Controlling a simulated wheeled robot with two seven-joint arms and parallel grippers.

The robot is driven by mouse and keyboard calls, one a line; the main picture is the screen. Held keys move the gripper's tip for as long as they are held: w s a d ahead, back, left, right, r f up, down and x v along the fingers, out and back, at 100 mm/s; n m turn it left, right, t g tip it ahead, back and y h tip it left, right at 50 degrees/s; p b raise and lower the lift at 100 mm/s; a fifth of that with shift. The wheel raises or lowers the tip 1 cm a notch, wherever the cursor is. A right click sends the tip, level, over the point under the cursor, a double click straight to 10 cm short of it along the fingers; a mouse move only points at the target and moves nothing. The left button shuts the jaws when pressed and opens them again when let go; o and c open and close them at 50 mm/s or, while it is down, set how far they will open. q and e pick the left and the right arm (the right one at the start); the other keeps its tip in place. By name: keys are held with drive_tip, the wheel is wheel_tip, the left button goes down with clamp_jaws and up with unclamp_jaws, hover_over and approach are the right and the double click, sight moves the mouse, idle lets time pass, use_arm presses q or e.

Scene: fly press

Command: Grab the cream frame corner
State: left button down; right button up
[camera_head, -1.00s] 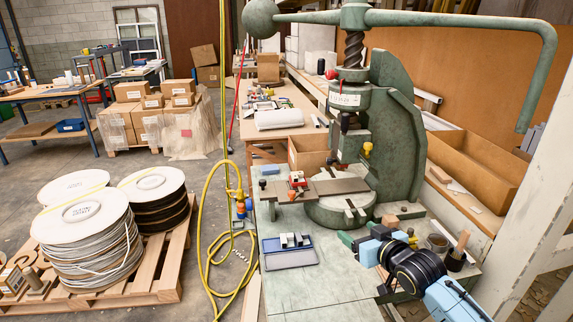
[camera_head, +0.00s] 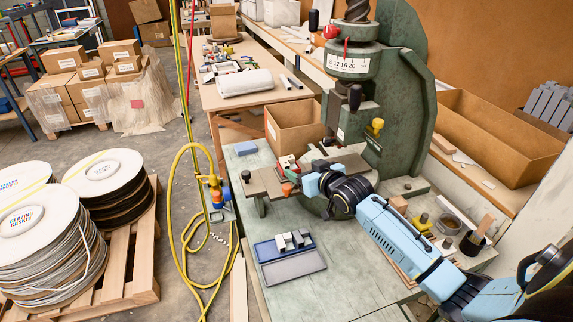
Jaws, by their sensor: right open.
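Several small pale and grey frame corner pieces (camera_head: 292,241) stand close together on the blue tray (camera_head: 263,251) at the front of the green bench. At this size I cannot tell for sure which of them is cream. My right gripper (camera_head: 292,180) is open. My left gripper is not in view.
The green fly press (camera_head: 405,100) rises behind my right gripper. A cardboard box (camera_head: 293,130) stands behind the plate. A brush pot (camera_head: 472,243) and small blocks lie to the right. A yellow hose (camera_head: 176,215) hangs left of the bench.

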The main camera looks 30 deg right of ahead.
sight(288, 160)
drive_tip(key=shift+w+f, duration=0.2)
drive_tip(key=shift+w, duration=0.65)
drive_tip(key=shift+w+f, duration=0.1)
drive_tip(key=shift+w, duration=0.25)
drive_tip(key=x, duration=0.3)
drive_tip(key=shift+w+d+f+b, duration=0.1)
drive_tip(key=shift+w+b, duration=0.05)
drive_tip(key=shift+b, duration=0.2)
drive_tip(key=shift+w+f, duration=0.1)
drive_tip(key=shift+w, duration=0.35)
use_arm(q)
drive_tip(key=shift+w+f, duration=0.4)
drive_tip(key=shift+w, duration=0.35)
use_arm(e)
drive_tip(key=shift+c, duration=0.3)
drive_tip(key=c, duration=1.1)
